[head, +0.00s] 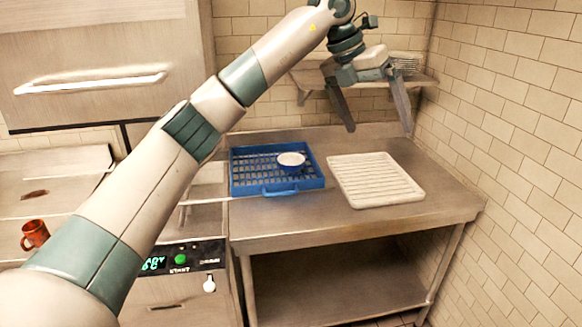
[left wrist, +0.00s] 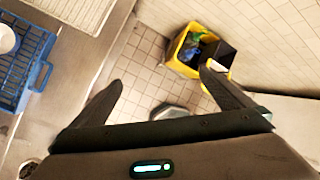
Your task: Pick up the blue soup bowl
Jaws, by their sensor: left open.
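In the left wrist view, part of the bowl (left wrist: 6,38) shows at the left edge, inside the rack (left wrist: 40,75). My left gripper (head: 379,130) is open and empty, raised above the right side of the counter, up and to the right of the bowl. Its two fingers (left wrist: 165,88) also show spread apart in the left wrist view. My right gripper is not in view.
A ribbed white tray (head: 375,180) lies on the counter right of the rack. A wall shelf (head: 430,78) is behind my gripper. A yellow bin (left wrist: 185,52) stands on the floor.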

